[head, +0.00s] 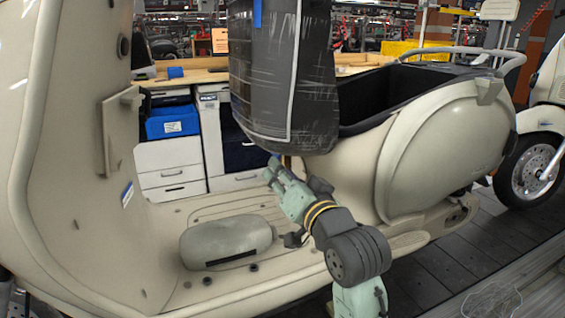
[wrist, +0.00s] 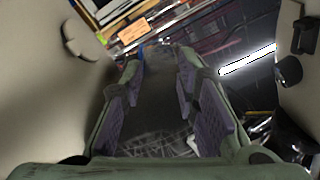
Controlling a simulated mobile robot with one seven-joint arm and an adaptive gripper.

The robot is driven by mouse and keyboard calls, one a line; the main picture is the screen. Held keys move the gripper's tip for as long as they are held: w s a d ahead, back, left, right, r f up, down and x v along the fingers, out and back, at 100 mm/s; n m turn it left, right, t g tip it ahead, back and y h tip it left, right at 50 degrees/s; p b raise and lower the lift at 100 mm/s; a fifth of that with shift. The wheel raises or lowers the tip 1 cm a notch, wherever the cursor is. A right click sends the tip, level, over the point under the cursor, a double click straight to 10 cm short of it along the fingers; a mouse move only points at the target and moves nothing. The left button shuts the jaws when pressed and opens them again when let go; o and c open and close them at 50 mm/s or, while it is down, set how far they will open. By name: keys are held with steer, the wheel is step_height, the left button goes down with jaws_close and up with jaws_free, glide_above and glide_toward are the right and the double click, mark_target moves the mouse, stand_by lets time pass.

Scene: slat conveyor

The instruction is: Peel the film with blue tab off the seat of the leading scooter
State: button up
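The leading scooter's raised seat (head: 285,85) stands upright over the open storage well, wrapped in clear, wrinkled film. The blue tab (head: 257,13) is at the seat's upper left, near the frame's top edge. My gripper (head: 272,166) is just below the seat's lower end in the head view, pointing up and left. In the wrist view, my gripper (wrist: 158,68) has its two purple-padded fingers apart. The dark, film-covered seat (wrist: 160,95) shows between and beyond them. A small blue patch, perhaps the tab, shows at the seat's far end. I see nothing held.
The cream front shield (head: 75,130) rises at left. A grey-green rounded object (head: 228,242) lies on the footboard. The storage well (head: 375,100) is open behind the seat. A workbench with a blue bin (head: 172,121) stands behind, and another scooter (head: 540,150) at right.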

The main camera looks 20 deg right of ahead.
mark_target(275, 155)
steer(key=shift+m+h, duration=0.3)
steer(key=w, duration=0.3)
steer(key=w+d+p, duration=0.1)
steer(key=w, duration=0.3)
steer(key=w+d+p, duration=0.1)
steer(key=w, duration=0.2)
steer(key=shift+w+f, duration=0.15)
steer(key=shift+f, duration=0.15)
jaws_close()
steer(key=shift+a, duration=0.1)
